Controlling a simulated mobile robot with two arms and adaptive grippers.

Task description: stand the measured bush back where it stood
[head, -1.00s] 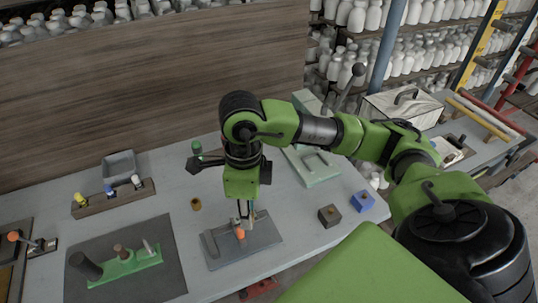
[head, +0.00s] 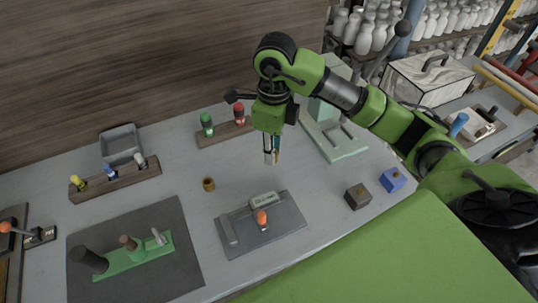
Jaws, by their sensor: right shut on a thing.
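My right gripper (head: 271,158) points down above the table, behind the grey gauge plate (head: 284,235). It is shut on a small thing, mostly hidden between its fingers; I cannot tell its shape. On the plate are a small display block (head: 263,200), an orange-topped piece (head: 262,218) and a grey bar at the left. A small brown ring-like bush (head: 208,184) stands alone on the table, left of the gripper and apart from it. A green holder (head: 140,252) on a dark mat (head: 180,275) carries a dark cylinder, a brown-topped post and a pale pin. My left gripper is not in view.
A wooden rack with green (head: 206,121) and red (head: 239,113) pieces stands behind the gripper. Another rack (head: 120,182) and a grey bin (head: 121,146) are at left. A pale green fixture (head: 335,138) and dark (head: 357,196) and blue (head: 393,179) blocks are at right.

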